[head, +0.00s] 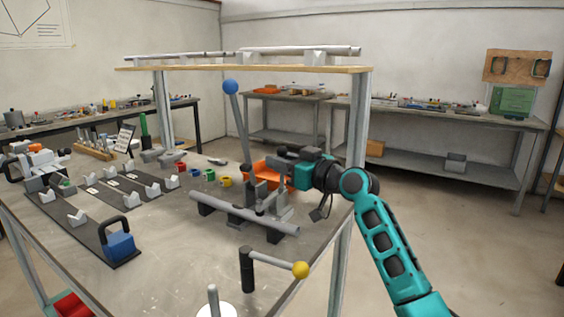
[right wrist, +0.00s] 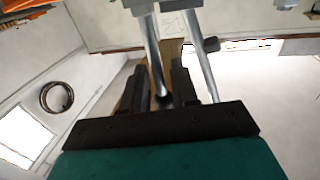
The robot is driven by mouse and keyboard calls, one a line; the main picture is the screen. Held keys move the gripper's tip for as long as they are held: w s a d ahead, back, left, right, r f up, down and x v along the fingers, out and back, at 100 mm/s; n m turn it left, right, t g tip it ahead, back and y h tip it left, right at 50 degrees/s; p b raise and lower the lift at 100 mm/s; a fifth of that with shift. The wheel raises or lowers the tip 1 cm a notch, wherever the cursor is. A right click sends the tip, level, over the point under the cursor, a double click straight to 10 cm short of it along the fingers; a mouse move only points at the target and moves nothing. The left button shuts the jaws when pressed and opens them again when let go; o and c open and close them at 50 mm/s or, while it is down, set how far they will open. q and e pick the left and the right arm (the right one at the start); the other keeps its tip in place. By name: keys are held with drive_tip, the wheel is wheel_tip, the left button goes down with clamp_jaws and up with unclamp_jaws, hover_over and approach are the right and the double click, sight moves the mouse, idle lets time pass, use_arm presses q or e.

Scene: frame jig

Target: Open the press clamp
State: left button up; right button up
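The press clamp (head: 272,206) is a grey upright fixture over a pipe (head: 225,212) resting on dark blocks, in the middle of the table. A long grey lever with a blue ball end (head: 230,87) rises steeply behind it, leaning left; its foot is partly hidden, so I cannot tell how it joins the clamp. My right gripper (head: 276,160) reaches in from the right above the clamp, right of the lever. In the right wrist view its dark fingers (right wrist: 158,92) are apart, with a grey rod showing between them; contact is unclear. My left gripper is not seen.
A crank with a yellow ball (head: 300,270) stands at the table's front. An overhead shelf (head: 240,68) crosses above the table (head: 180,250). An orange bin (head: 265,172) sits behind the clamp. A blue padlock-shaped block (head: 119,246) and V-blocks stand left.

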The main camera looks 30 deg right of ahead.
clamp_jaws()
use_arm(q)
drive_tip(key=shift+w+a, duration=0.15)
